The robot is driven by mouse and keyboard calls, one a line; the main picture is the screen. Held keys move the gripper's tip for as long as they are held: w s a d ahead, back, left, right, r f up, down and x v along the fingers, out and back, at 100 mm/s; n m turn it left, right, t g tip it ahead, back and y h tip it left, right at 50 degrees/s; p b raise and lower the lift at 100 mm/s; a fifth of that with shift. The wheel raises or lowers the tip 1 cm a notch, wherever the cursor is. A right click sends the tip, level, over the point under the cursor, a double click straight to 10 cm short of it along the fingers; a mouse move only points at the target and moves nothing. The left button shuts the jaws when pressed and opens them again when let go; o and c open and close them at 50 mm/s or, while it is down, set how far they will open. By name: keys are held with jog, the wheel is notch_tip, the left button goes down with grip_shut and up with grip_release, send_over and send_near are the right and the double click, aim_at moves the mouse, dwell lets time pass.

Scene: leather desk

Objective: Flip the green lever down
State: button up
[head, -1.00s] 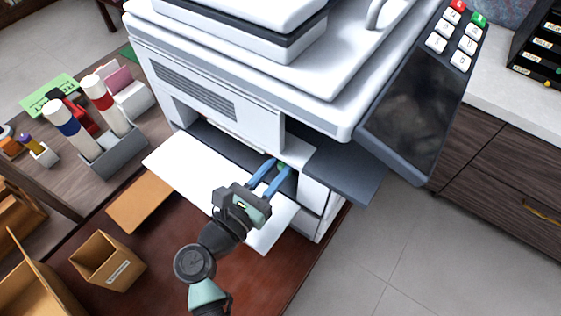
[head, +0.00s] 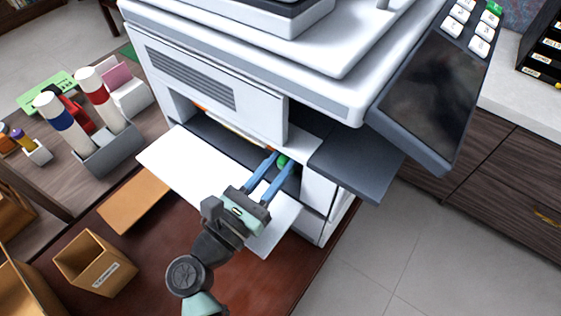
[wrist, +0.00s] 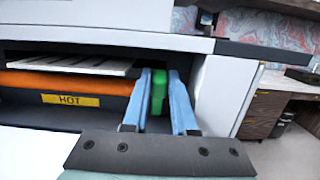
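The green lever (wrist: 158,92) stands inside the printer's open front bay, at its right end. It also shows in the head view (head: 283,161) as a small green piece near the fingertips. My gripper (head: 274,163) reaches into the bay with its blue fingers apart. In the wrist view, the lever shows between the two fingers (wrist: 162,80), with a small gap to the right finger and close to the left one. I cannot tell if either finger touches it. The lever looks upright in the wrist view.
The printer (head: 215,85) has an orange roller (wrist: 50,83) with a yellow HOT label (wrist: 70,100) left of the lever. A white panel (head: 185,165) lies below the bay. A grey flap (head: 355,165) juts out at right. A cardboard box (head: 95,262) stands at lower left.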

jog(key=o, duration=0.4)
jog(key=b+v, duration=0.3)
jog(key=v, duration=0.9)
jog(key=shift+s+a, duration=0.25)
jog(key=shift+s, duration=0.15)
jog(key=shift+r, duration=0.1)
